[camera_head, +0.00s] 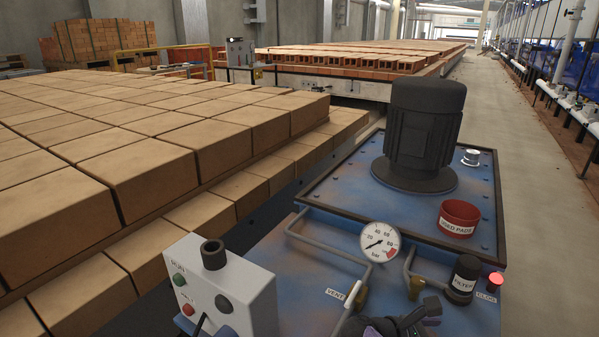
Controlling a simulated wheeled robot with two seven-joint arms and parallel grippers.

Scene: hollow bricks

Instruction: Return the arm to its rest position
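Part of a dark gripper (424,312), which looks like my right one, shows at the bottom edge, right of centre. It is in front of the blue machine (315,262), close to a brass-coloured valve on the pipe. Most of it is cut off by the frame, and I cannot tell whether its fingers are open or shut. No held object shows. My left gripper is not in view.
A grey control box (228,290) stands left. Stacked bricks (130,165) fill the left; an aisle (535,170) is clear at right.

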